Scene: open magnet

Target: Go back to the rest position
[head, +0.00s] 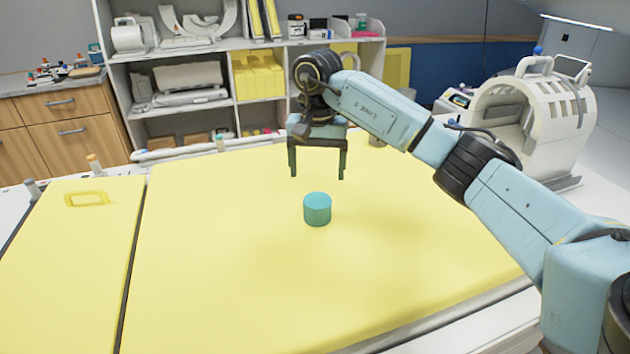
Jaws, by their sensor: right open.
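My right arm comes in from the right and reaches over the yellow padded table (220,270). My right gripper (317,176) points down with its two fingers spread wide, open and empty. A teal cylinder (317,210) stands upright on the yellow pad, just below and in front of the gripper in the picture, apart from the fingers. My left gripper is not in view.
A white coil device (530,110) stands at the right end of the table. Shelves (190,125) with coils and yellow boxes are behind. A wooden cabinet (70,125) is at the left. The pad's left and front areas are clear.

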